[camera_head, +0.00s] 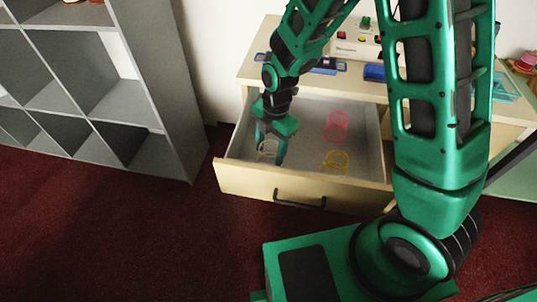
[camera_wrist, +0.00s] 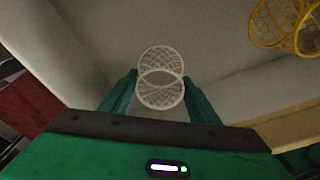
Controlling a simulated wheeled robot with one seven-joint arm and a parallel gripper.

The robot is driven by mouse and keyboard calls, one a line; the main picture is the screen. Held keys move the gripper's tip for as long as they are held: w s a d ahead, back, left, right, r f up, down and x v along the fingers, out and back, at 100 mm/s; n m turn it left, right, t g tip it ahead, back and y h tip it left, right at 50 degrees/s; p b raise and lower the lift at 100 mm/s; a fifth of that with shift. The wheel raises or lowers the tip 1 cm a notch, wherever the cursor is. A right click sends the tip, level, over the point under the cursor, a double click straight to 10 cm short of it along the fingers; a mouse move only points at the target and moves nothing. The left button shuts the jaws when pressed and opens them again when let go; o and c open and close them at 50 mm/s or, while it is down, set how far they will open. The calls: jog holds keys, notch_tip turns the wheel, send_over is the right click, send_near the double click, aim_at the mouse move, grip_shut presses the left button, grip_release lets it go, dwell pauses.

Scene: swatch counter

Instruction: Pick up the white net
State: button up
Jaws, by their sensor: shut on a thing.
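The white net (camera_wrist: 161,90) is a small open lattice with two round rims. It sits between the two fingers of my gripper (camera_wrist: 160,98) in the wrist view, and the gripper is shut on it. In the head view the white net (camera_head: 267,148) shows at the left part of the open drawer (camera_head: 300,188), beside my gripper (camera_head: 269,150), which points down into the drawer. I cannot tell whether the net still touches the drawer floor.
A pink net (camera_head: 336,126) and a yellow net (camera_head: 335,161) lie in the drawer to the right. The yellow net also shows in the wrist view (camera_wrist: 268,27). The drawer walls surround my gripper. A grey shelf (camera_head: 170,75) stands to the left.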

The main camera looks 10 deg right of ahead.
notch_tip(320, 180, up, 10)
dwell(0.6)
dwell(0.4)
